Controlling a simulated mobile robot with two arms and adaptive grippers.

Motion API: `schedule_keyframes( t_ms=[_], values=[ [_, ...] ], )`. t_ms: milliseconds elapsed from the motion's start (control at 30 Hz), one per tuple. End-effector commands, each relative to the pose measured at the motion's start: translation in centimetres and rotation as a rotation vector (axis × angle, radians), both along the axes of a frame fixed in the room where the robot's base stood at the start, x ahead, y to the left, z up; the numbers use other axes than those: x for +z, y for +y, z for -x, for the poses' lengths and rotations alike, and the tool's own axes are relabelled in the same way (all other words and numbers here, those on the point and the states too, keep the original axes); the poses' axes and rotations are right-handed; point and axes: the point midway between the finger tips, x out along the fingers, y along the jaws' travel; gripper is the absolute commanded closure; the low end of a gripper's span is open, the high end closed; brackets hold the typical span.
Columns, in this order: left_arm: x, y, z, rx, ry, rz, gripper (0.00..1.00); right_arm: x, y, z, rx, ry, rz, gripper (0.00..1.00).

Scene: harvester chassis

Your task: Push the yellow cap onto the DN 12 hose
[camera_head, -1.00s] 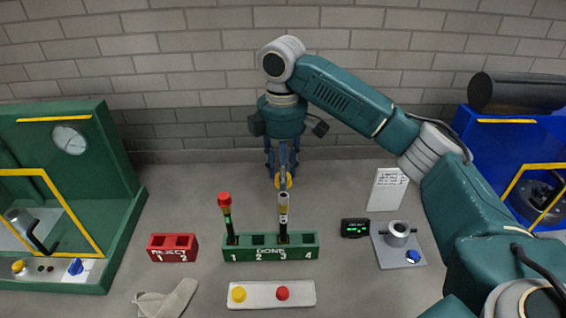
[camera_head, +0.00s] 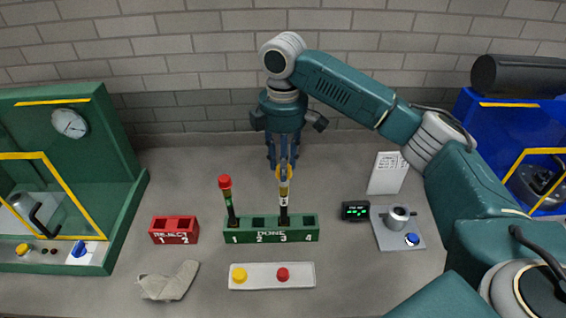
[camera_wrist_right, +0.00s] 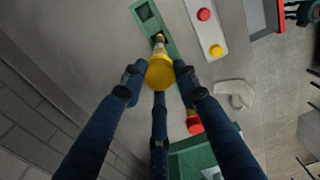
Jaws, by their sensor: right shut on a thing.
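My right gripper (camera_head: 284,165) points down over the green DONE rack (camera_head: 242,237), shut on a yellow cap (camera_wrist_right: 160,74). A hose (camera_head: 284,205) with a pale label stands upright in slot 3, directly under the cap. In the head view the cap sits at the hose's top end, partly hidden by the fingers. In the right wrist view the cap covers the hose top (camera_wrist_right: 159,46); how far it is seated cannot be told. My left gripper is not in view.
A red-capped hose (camera_head: 228,200) stands in slot 1. A white tray (camera_head: 261,276) with a yellow and a red cap lies in front. Around are a red REJECT rack (camera_head: 174,238), a glove (camera_head: 168,281), a small display (camera_head: 355,210), a card (camera_head: 387,173) and a grey fixture (camera_head: 402,241).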

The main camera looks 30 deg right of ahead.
Motion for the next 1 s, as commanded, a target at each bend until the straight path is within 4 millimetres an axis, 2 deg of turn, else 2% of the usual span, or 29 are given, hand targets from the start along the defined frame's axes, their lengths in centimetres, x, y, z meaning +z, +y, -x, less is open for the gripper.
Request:
schedule_keyframes(
  t_ms=[833, 1000],
  values=[
    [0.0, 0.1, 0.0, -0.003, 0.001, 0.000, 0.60, -2.8, 0.0, 0.0, 0.000, 0.001, 0.000, 0.78],
    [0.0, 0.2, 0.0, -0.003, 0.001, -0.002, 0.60, -2.8, 0.0, 0.0, 0.000, 0.000, 0.000, 0.78]
  ],
)
